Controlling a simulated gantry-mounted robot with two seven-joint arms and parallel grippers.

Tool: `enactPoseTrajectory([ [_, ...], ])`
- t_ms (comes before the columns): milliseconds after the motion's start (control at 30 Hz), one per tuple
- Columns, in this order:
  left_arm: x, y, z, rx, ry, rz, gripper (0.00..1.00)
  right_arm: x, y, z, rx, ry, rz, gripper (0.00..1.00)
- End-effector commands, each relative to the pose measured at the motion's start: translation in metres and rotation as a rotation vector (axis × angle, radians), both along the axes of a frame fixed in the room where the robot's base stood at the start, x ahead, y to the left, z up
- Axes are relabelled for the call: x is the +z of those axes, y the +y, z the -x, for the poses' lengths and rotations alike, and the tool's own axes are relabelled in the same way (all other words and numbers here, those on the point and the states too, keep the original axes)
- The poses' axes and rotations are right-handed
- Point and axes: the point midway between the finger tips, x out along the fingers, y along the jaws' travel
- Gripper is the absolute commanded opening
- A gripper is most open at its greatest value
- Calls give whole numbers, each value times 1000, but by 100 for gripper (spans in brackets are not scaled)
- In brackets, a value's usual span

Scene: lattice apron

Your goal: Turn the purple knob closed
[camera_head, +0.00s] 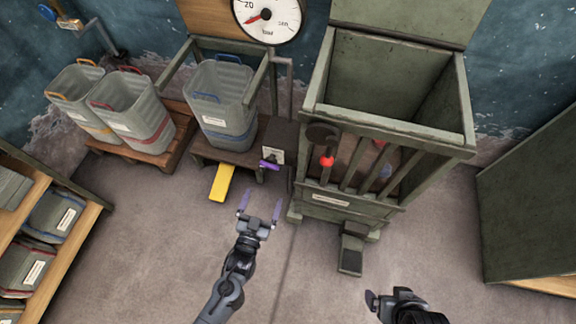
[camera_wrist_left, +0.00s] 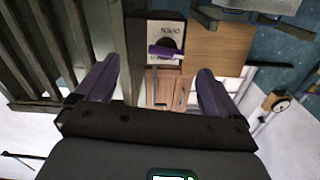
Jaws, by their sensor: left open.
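The purple knob (camera_head: 269,165) is a short bar-like handle on the front of a dark box with a pale label plate (camera_head: 274,155). In the left wrist view the knob (camera_wrist_left: 165,51) lies crosswise over the lower part of the plate, with a dark round part behind it. My left gripper (camera_head: 260,203) is open and empty, in front of the knob and apart from it. In the left wrist view the knob appears between its two purple fingers (camera_wrist_left: 156,72). My right gripper (camera_head: 374,299) is low at the right, away from the knob; only one finger shows clearly.
A grey bin (camera_head: 225,90) stands on a bench left of the box, above a yellow pedal (camera_head: 221,183). A large green slatted crate (camera_head: 390,125) with a red-knobbed lever (camera_head: 327,161) stands to the right. A gauge (camera_head: 267,17) hangs behind. The floor around my left gripper is clear.

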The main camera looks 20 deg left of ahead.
Motion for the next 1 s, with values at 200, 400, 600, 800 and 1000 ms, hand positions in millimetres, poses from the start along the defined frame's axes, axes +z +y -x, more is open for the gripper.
enactPoseTrajectory([
  [200,21,-1,-12,3,-18,7,96,12,6,0,1,-1,-14,96],
  [400,19,-2,-35,2,-20,8,96,2,6,-1,-5,-1,-19,96],
  [600,19,-2,-69,1,-20,7,96,-10,3,-1,-1,0,-7,96],
  [800,19,-1,-96,2,-17,7,96,-19,1,-1,3,0,0,96],
  [1000,20,-1,-112,2,-17,7,96,-24,1,-1,3,0,-1,96],
])
